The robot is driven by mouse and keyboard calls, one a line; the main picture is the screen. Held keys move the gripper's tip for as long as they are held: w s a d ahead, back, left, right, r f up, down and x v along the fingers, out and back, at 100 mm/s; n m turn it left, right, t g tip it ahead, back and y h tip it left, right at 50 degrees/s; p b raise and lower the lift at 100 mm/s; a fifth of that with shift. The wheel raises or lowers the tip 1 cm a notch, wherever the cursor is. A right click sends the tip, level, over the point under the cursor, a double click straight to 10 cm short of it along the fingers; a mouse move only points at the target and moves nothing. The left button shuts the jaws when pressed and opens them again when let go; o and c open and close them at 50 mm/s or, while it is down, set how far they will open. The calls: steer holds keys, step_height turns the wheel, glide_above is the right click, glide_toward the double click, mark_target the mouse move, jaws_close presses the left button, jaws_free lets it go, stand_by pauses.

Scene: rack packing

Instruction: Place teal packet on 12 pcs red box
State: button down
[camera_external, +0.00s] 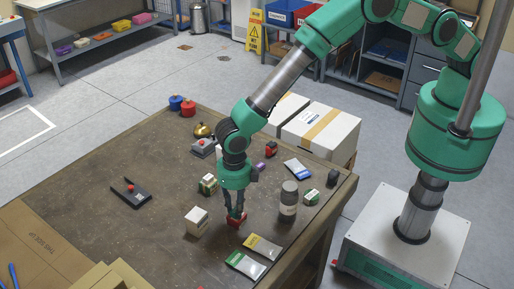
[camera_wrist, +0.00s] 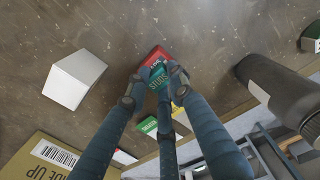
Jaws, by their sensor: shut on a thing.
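The red box (camera_external: 236,223) stands on the brown table, directly below my gripper (camera_external: 236,210). It also shows in the wrist view (camera_wrist: 155,55), just beyond the fingertips, with white lettering too small to read fully. My gripper (camera_wrist: 160,77) points down and is shut on the teal packet (camera_wrist: 158,80), a small item with pale lettering partly hidden by the fingers. The packet is at or just above the red box; I cannot tell whether they touch. In the external view the fingers hide the packet.
A cream box (camera_external: 196,222) stands close left of the red box, and a grey bottle (camera_external: 288,203) to the right. Yellow (camera_external: 263,246) and green (camera_external: 245,265) packets lie in front. The table's left middle is mostly clear.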

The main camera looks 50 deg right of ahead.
steer(key=shift+f, duration=0.15)
steer(key=c, duration=1.5)
jaws_free()
step_height(320, 180, up, 12)
steer(key=shift+r, duration=0.1)
